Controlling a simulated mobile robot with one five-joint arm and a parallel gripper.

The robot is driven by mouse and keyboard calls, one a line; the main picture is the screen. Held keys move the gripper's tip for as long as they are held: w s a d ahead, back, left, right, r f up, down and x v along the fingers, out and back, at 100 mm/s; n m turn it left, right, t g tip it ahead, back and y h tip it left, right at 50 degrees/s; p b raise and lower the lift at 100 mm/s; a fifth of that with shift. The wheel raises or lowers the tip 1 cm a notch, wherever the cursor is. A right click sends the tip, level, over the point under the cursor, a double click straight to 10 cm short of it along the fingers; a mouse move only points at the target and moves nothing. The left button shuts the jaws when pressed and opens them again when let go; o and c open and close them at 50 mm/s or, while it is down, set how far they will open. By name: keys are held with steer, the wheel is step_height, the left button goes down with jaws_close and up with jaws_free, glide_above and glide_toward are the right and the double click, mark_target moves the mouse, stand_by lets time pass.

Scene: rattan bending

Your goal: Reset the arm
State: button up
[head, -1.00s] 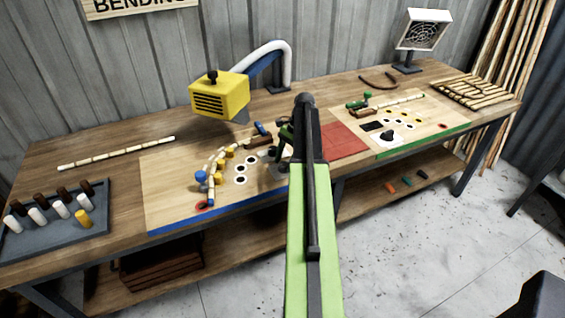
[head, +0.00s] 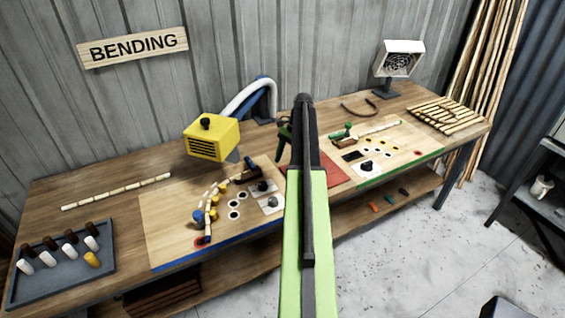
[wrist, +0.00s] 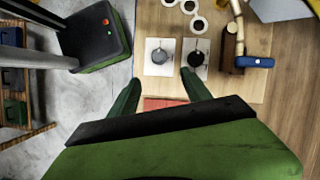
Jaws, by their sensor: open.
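My gripper (head: 284,142) is above the bench, partly hidden behind my green and black arm in the head view. In the wrist view my gripper (wrist: 158,80) shows two dark green fingers spread apart with nothing between them. Beyond the fingertips lie two pale plates with dark round knobs, a grey one (wrist: 160,57) and a black one (wrist: 198,60). The blue-edged board (head: 165,225) is left of my arm in the head view, with a bent rattan piece (head: 207,210) among blue and yellow pegs.
A yellow boxy device (head: 210,140) stands behind the board. A grey tray (head: 60,280) of pegs is at the left. A red mat (head: 325,170) and a green-edged board (head: 400,160) lie to the right. A fan (head: 400,62) stands at the back right.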

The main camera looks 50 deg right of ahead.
steer(key=shift+a+f, duration=0.1)
stand_by(0.3)
steer(key=w+a+f+n+h+b, duration=0.1)
steer(key=w+a+n, duration=0.2)
steer(key=a, duration=0.6)
steer(key=w+a+f+n+g+b, duration=0.1)
steer(key=w+a+f+n, duration=0.15)
steer(key=a, duration=0.75)
steer(key=w+a+f+n+h+b, duration=0.1)
steer(key=w+a+n, duration=0.15)
steer(key=a, duration=0.65)
steer(key=s+a+f+n+h+b, duration=0.1)
steer(key=a+n, duration=0.4)
steer(key=a, duration=0.8)
steer(key=s+a+f+n+h+b, duration=0.1)
steer(key=s+a+n, duration=0.3)
steer(key=a, duration=0.9)
steer(key=shift+a+f+n+b, duration=0.35)
steer(key=shift+f+n+b, duration=0.2)
steer(key=shift+n, duration=0.55)
